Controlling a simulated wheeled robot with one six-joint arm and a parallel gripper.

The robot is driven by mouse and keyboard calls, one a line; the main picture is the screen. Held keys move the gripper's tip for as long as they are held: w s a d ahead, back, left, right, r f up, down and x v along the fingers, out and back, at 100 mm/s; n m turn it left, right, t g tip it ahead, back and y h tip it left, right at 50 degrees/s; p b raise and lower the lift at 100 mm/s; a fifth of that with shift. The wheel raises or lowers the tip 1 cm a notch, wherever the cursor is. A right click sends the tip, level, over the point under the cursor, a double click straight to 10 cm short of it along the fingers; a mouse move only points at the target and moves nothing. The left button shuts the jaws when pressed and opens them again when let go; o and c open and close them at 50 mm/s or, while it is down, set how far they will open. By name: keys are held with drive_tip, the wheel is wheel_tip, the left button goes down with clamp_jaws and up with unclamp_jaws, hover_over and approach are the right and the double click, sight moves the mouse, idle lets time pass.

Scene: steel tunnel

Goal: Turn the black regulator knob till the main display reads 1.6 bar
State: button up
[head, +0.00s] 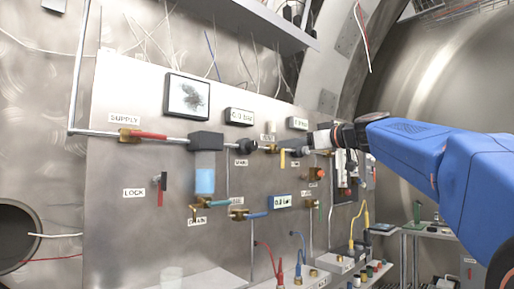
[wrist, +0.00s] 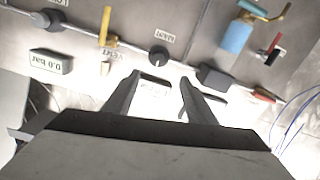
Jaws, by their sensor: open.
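The black regulator knob (head: 247,147) sits on the steel panel's pipe line, right of the filter with the blue bowl. It also shows in the wrist view (wrist: 159,56), with a label reading MAIN beside it. The main display (head: 240,116) above it appears to read 0.0 bar. In the wrist view that display (wrist: 153,86) lies between my fingers and is too blurred to read. My gripper (wrist: 160,80) is open and empty, apart from the knob, with its fingers pointing toward it. In the head view my gripper (head: 314,139) is right of the knob.
A yellow vent handle (wrist: 105,28) and a second dark knob (wrist: 48,18) lie along the same pipe. The second knob's display (wrist: 50,62) reads 0.0 bar. Loose wires hang overhead.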

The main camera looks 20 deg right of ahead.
sight(255, 146)
drive_tip(key=x, duration=1.7)
drive_tip(key=shift+w+a+r, duration=0.1)
drive_tip(key=shift+w+r, duration=0.1)
drive_tip(key=shift+r, duration=0.2)
drive_tip(key=c, duration=1)
